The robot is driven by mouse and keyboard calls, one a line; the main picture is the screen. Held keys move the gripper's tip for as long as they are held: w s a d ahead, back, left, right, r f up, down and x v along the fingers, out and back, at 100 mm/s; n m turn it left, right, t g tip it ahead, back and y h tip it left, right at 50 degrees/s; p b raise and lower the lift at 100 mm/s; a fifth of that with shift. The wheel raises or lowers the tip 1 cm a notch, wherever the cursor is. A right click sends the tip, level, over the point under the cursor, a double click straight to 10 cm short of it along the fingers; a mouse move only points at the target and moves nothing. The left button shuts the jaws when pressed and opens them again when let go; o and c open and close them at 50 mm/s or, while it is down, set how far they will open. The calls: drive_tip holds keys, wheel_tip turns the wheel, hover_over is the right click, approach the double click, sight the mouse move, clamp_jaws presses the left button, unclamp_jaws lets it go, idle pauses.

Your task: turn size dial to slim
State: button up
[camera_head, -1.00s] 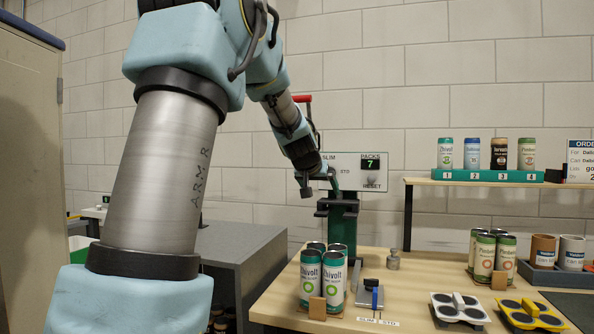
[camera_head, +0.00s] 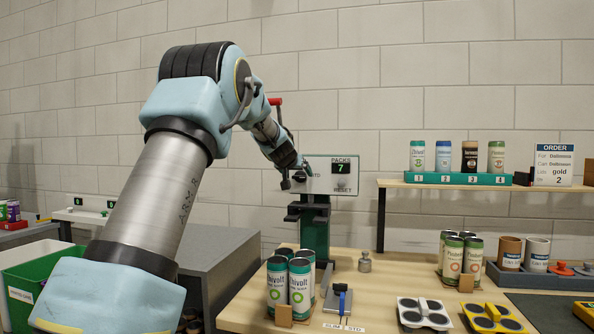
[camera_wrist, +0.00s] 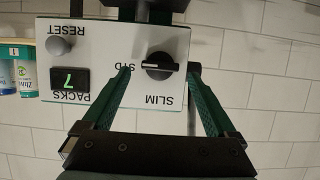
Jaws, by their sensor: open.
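The size dial (camera_wrist: 158,66) is a round black knob with a bar handle on a white panel (camera_wrist: 110,42), seen upside down in the wrist view. Its bar lies level, in line with the STD label; the SLIM label (camera_wrist: 163,101) is at a right angle to it. My gripper (camera_wrist: 159,69) is open, with one green finger on each side of the dial. The left finger partly covers STD. Gaps show between fingers and knob, but contact depth is unclear. In the head view my gripper (camera_head: 300,178) is at the panel's left part and hides the dial.
The panel has a PACKS display (camera_wrist: 70,82) reading 7 and a RESET knob (camera_wrist: 60,45). A dark green press (camera_head: 314,225) stands below the panel. Chivolt cans (camera_head: 300,283) stand on the wooden table (camera_head: 380,265). A can shelf (camera_head: 450,183) is to the right.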

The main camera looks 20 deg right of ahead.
drive_tip(key=shift+w+d+f, duration=0.2)
drive_tip(key=shift+w+f, duration=0.05)
drive_tip(key=shift+w, duration=0.2)
drive_tip(key=c, duration=1.4)
drive_tip(key=shift+o, duration=0.2)
